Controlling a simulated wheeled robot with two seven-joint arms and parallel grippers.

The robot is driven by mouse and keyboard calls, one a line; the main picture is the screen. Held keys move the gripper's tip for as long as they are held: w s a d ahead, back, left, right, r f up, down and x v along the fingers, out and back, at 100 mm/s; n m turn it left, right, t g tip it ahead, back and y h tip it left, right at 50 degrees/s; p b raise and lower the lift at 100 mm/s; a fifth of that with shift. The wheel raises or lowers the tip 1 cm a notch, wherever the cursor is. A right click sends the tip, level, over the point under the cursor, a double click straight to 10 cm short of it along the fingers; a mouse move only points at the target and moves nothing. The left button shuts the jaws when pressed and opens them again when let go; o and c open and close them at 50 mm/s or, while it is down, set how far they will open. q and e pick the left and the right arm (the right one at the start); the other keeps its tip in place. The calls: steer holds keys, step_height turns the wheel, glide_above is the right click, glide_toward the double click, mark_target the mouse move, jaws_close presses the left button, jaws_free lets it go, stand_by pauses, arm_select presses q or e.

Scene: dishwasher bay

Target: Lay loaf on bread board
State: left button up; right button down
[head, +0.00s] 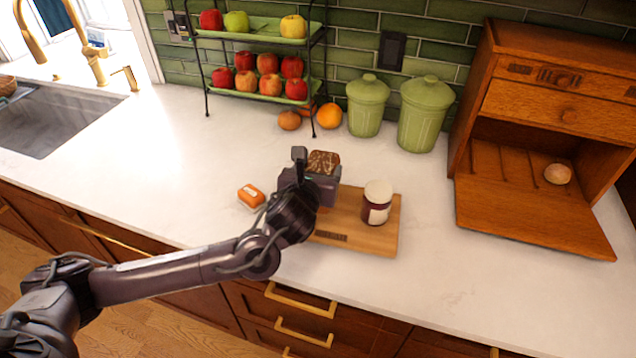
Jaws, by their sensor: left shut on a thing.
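A dark brown loaf with pale markings on top (323,161) shows just beyond my left gripper (317,178). The left gripper is shut on the loaf, and its body hides the lower part of it. The wooden bread board (370,240) lies on the white counter, and the gripper and loaf are over its back left part. I cannot tell whether the loaf touches the board. A jar with a white lid and dark contents (377,203) stands upright on the board's right half. My right gripper is not in view.
A small orange packet (251,196) lies left of the board. Behind are green canisters (425,115), a two-tier fruit rack (258,90) and an orange (329,116). An open wooden bread box (535,215) with a bun (557,174) stands at right. The counter's left-middle is clear.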

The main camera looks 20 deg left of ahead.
arm_select(q)
step_height(320, 180, down, 4)
steer(key=shift+r+p, duration=0.25)
steer(key=shift+p, duration=0.1)
steer(key=shift+f, duration=0.3)
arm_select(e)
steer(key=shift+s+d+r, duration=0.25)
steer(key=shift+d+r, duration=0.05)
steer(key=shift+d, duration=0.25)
arm_select(q)
steer(key=shift+f, duration=0.1)
steer(key=o, duration=1.2)
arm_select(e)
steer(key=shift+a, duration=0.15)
arm_select(q)
steer(key=shift+s, duration=0.25)
steer(key=b+v, duration=0.1)
steer(key=v, duration=1)
steer(key=shift+s+r+b, duration=0.25)
steer(key=shift+s+b, duration=0.05)
steer(key=shift+b, duration=0.1)
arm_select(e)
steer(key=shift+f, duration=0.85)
